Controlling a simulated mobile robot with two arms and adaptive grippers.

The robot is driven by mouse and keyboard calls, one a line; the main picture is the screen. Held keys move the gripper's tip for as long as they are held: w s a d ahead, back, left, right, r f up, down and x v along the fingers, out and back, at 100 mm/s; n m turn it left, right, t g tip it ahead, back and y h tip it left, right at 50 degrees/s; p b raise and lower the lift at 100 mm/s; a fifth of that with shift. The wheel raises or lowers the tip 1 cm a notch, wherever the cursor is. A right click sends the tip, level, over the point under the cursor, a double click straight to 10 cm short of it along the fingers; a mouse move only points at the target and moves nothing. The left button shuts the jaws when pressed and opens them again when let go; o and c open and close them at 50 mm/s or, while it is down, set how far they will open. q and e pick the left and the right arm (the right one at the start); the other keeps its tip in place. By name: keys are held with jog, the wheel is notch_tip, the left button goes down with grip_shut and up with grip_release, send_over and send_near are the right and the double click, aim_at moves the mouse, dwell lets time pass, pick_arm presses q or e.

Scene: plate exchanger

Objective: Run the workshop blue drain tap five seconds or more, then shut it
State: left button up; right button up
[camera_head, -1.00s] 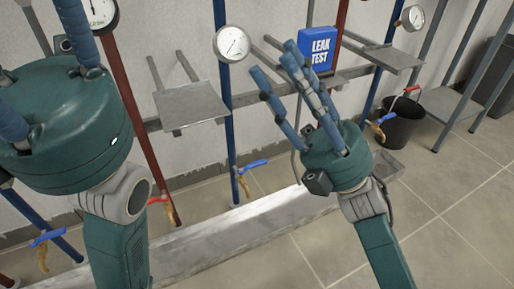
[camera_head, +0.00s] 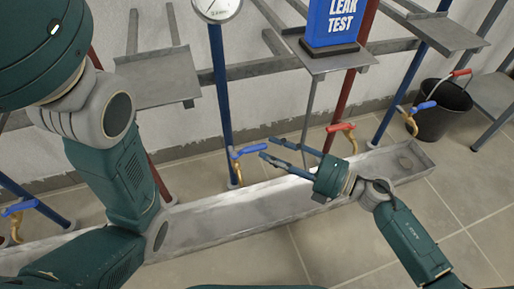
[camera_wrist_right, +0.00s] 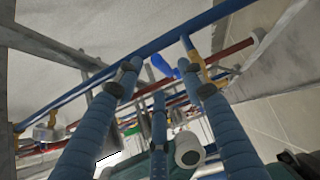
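A blue-handled brass tap (camera_head: 246,152) is low on the middle blue pipe (camera_head: 220,90) in the head view, above a metal trough. Its lever points right, across the pipe; no water shows at its spout. My right gripper (camera_head: 268,148) is open, its fingertips just right of that lever; contact cannot be told. In the right wrist view a blue handle (camera_wrist_right: 160,66) and brass body lie beyond the spread fingers (camera_wrist_right: 157,80). Other blue taps are at the far left (camera_head: 20,207) and right (camera_head: 415,112). My left gripper's body (camera_head: 38,45) is cut off at upper left, fingers unseen.
A red-handled tap (camera_head: 341,128) on a red pipe is behind my right gripper. The long metal trough (camera_head: 280,198) runs beneath the taps. A blue LEAK TEST sign (camera_head: 331,22) stands above on a shelf. A black bucket (camera_head: 440,115) is at right. Tiled floor in front is clear.

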aim_at(262, 149)
jog(key=b+x, duration=0.1)
jog(key=x, duration=0.4)
jog(key=shift+w+a, duration=0.1)
grip_shut()
